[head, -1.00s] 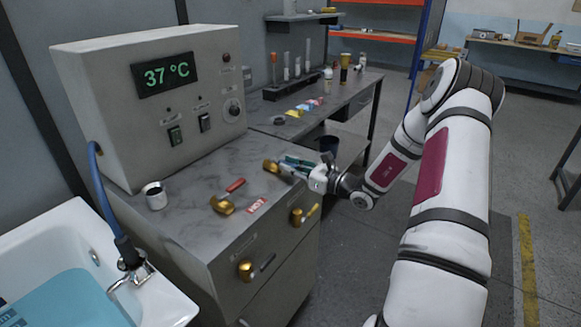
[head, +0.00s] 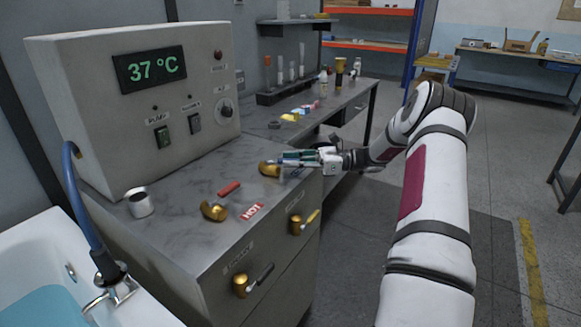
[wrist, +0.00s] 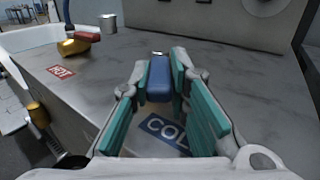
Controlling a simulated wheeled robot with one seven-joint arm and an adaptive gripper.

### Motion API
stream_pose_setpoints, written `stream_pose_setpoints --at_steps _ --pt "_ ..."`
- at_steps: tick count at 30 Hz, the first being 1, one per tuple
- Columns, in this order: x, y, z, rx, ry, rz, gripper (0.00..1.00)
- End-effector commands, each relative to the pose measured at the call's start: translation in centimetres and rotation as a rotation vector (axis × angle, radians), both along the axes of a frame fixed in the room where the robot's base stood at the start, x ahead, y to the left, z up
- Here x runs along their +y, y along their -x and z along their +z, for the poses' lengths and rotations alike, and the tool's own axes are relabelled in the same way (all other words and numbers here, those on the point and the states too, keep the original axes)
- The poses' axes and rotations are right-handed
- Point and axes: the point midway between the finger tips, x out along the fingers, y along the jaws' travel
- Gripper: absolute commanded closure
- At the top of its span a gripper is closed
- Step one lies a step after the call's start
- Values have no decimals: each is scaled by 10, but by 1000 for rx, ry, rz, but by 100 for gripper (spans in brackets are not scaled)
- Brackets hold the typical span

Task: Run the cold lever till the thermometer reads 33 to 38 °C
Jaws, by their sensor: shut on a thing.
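The thermometer display (head: 149,68) on the grey box reads 37 °C in green. The cold lever has a brass base (head: 268,169) on the grey counter, and its blue handle (wrist: 160,80) shows in the wrist view. My gripper (head: 293,158) comes from the right and is shut on that handle, with teal pads on both sides. A blue cold label (wrist: 163,132) lies below the fingers, partly hidden. The hot lever (head: 214,210), brass with a red handle, stands apart to the left, beside a red HOT label (head: 251,211).
A white tub (head: 100,316) with blue water (head: 38,308) is at lower left, with a blue hose (head: 80,205) beside it. A metal cup (head: 140,202) stands on the counter. Two brass-based handles stick out from the cabinet front. Bottles and tubes stand on the bench behind.

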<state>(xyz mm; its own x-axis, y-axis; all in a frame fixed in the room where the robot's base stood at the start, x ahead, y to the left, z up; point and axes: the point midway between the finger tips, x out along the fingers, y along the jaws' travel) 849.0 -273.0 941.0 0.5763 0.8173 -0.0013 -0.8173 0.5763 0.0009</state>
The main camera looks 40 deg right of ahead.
Motion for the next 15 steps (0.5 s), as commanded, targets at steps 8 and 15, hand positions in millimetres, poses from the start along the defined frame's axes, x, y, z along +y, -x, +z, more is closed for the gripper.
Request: stream_pose_setpoints --at_steps 8,15 --pt "-1 -1 0 -2 0 48 100" --pt "-1 -1 1 -2 0 50 100"
